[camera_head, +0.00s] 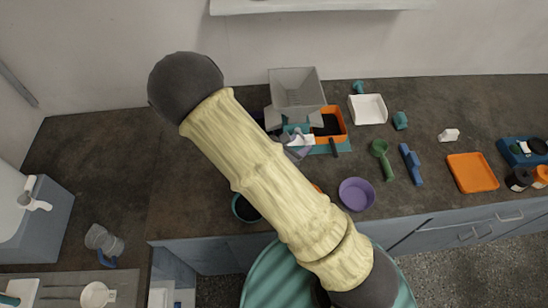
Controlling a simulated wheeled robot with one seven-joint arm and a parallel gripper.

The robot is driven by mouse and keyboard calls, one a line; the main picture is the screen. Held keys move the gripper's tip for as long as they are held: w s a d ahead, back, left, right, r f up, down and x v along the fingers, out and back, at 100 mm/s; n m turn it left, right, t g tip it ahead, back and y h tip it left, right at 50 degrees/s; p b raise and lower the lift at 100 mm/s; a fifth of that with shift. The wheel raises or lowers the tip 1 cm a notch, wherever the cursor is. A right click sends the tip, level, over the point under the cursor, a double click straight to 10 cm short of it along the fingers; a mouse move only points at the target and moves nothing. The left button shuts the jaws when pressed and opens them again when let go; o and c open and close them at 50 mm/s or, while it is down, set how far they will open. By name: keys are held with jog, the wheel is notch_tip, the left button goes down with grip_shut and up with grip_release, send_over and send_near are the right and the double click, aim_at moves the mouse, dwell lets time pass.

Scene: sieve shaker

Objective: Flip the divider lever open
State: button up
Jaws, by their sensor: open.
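The sieve shaker stands at the back of the counter, with a grey square hopper (297,88) on top. An orange bin (345,127) with dark contents sits under its right side, on a teal base (318,149). Small white and grey parts (300,139) show at its front, partly cut off by my arm. I cannot tell which part is the divider lever or how it stands. My cream-sleeved arm crosses the middle of the view, from lower right to a dark joint at upper left.
Right of the shaker are a white tray (368,109), a green scoop (382,158), a blue tool (411,164) and an orange tray (472,172). A purple bowl (356,194) sits near the front edge. The counter (190,205) left of my arm is mostly clear.

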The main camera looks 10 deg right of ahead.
jog(key=b+v, duration=0.1)
jog(key=v, duration=1)
jog(key=shift+r, duration=0.1)
jog(key=s+d+m+g+y, duration=0.4)
jog(key=s+d+m+g, duration=0.2)
jog(key=d+m+g, duration=0.5)
notch_tip(320, 180, up, 6)
jog(key=w+m+t+y, duration=0.2)
jog(key=m+t+y, duration=0.2)
jog(key=m, duration=1.1)
jog(key=shift+d+t+y, duration=0.15)
jog(key=shift+t+y, duration=0.15)
jog(key=shift+y, duration=0.8)
